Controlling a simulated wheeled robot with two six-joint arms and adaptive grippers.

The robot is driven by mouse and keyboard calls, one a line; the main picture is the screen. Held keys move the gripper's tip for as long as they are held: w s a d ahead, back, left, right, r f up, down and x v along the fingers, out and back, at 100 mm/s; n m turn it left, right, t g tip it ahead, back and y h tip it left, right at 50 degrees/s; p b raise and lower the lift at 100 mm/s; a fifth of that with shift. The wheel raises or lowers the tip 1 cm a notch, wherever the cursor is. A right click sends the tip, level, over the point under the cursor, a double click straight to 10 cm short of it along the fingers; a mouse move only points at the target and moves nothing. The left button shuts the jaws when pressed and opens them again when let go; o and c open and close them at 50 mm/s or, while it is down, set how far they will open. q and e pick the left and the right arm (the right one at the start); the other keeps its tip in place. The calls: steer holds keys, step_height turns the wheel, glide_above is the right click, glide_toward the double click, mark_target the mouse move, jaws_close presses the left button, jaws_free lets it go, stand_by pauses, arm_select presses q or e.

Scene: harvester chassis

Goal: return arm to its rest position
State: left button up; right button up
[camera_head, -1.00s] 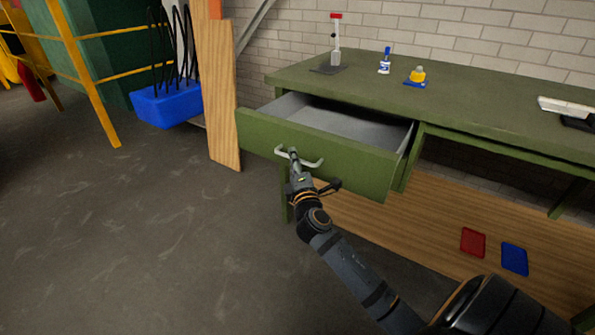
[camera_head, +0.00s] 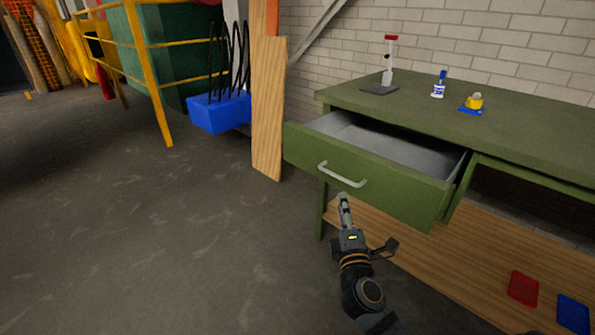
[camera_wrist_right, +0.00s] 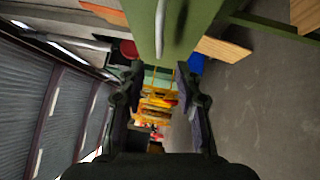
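My right gripper (camera_head: 344,207) is just below and in front of the green drawer (camera_head: 362,181), apart from its pale curved handle (camera_head: 341,175). The drawer is pulled out of the green workbench and its grey inside looks empty. In the right wrist view, the two fingers of the right gripper (camera_wrist_right: 159,72) are spread with nothing between them. The green drawer front (camera_wrist_right: 150,22) is beyond the fingertips at the top. My left gripper is in neither view.
The workbench top (camera_head: 419,103) holds a red-topped stand (camera_head: 389,62), a small blue-and-white bottle (camera_head: 438,88) and a yellow item on a blue base (camera_head: 474,102). A wooden plank (camera_head: 267,110) and a blue bin (camera_head: 220,113) stand left. The floor at the left is open.

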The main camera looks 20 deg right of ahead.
steer(key=s+a+f+m+g+y, duration=0.1)
steer(key=s+f+m+g, duration=0.3)
steer(key=f, duration=0.7)
steer(key=s+f+m+g+y, duration=0.1)
steer(key=s+f+m+g, duration=0.3)
steer(key=f, duration=0.6)
steer(key=s+a+f+m+g+y, duration=0.15)
steer(key=s+f+m+g, duration=0.3)
steer(key=f, duration=0.65)
steer(key=s+a+f+m+g+y, duration=0.2)
steer(key=s+a+f+g+y, duration=0.3)
steer(key=s, duration=0.4)
arm_select(q)
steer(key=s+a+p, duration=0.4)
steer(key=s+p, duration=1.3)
steer(key=p, duration=0.8)
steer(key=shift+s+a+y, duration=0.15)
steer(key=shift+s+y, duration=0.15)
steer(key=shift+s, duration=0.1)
arm_select(e)
steer(key=s+d+f+h, duration=0.1)
steer(key=s+d+h, duration=0.1)
steer(key=s, duration=1.5)
steer(key=shift+s+d+t, duration=0.25)
steer(key=shift+d+t, duration=0.1)
steer(key=shift+d, duration=0.2)
